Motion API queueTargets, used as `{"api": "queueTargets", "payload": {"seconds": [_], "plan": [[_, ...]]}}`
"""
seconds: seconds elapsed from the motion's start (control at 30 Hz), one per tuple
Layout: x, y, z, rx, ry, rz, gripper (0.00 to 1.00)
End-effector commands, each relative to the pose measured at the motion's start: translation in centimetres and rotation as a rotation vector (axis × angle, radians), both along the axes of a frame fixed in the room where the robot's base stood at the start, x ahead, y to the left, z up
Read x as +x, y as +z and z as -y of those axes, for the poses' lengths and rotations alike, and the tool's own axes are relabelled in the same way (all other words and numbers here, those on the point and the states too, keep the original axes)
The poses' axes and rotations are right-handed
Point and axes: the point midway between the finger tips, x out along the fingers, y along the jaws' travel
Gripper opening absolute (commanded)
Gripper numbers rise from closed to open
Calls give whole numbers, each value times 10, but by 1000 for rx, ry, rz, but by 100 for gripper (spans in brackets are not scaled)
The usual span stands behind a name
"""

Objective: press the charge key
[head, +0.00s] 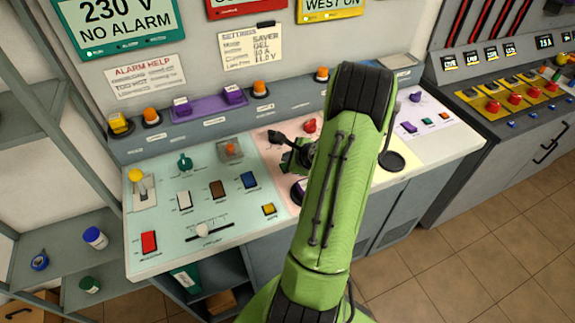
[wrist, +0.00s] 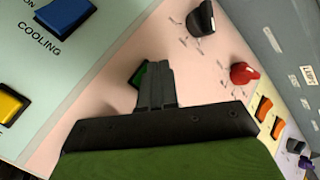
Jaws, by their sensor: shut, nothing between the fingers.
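My gripper (wrist: 157,72) is shut and empty, its fingers together over the pink section of the panel. In the head view my gripper (head: 290,158) is partly covered by my green arm. No label reading charge is legible, so I cannot confirm that this is the charge key.
A black knob (wrist: 201,18) and a red knob (wrist: 243,74) stand near the fingers. The blue cooling key (wrist: 66,15) and a yellow key (wrist: 12,103) lie to the left. Orange keys (wrist: 264,107) are at the right. A shelf (head: 85,245) stands left of the console.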

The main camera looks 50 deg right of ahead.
Motion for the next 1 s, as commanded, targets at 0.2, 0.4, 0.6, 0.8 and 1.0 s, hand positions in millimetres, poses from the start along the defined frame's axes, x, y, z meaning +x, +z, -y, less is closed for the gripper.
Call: {"api": "queueTargets", "payload": {"seconds": [0.2,0.4,0.6,0.8,1.0], "plan": [[0,0,0,0,0,0,0],[0,0,0,0,0,0,0],[0,0,0,0,0,0,0],[0,0,0,0,0,0,0],[0,-8,0,0,0,0,0]]}}
